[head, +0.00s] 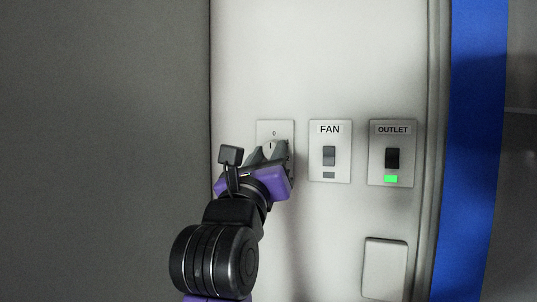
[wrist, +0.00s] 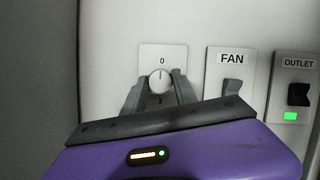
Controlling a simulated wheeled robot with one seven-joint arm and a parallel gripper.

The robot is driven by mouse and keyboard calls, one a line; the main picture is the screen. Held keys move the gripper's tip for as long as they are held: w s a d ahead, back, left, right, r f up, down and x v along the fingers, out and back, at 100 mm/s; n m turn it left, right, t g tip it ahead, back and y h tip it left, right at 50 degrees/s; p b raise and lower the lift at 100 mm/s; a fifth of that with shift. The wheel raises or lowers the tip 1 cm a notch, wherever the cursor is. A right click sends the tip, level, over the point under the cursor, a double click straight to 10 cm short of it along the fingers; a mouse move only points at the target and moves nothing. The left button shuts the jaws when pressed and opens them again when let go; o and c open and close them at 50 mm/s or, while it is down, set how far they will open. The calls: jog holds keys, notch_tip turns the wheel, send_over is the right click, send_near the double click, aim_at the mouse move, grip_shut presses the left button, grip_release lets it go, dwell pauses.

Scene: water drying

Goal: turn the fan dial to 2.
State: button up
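The fan dial (wrist: 159,81) is a round white knob on a light plate (wrist: 178,55) on the wall, with a 0 above it and a partly hidden numeral below. A mark on the knob points up toward the 0. My gripper (wrist: 160,92) is at the dial, with one finger on each side of it. The fingers are spread around the knob; whether they touch it I cannot tell. In the head view my gripper (head: 268,151) covers most of the dial plate (head: 275,126), and only its top and right edge show clearly.
Right of the dial is a FAN switch plate (head: 330,173), with a grey rocker and an unlit indicator. Further right is an OUTLET switch plate (head: 378,178) with a black rocker and a lit green indicator. A blank cover (head: 384,268) sits below. A blue vertical strip (head: 478,150) stands at right.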

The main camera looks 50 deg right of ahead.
grip_shut()
jog(key=shift+f+b, duration=0.1)
jog(key=shift+b, duration=0.35)
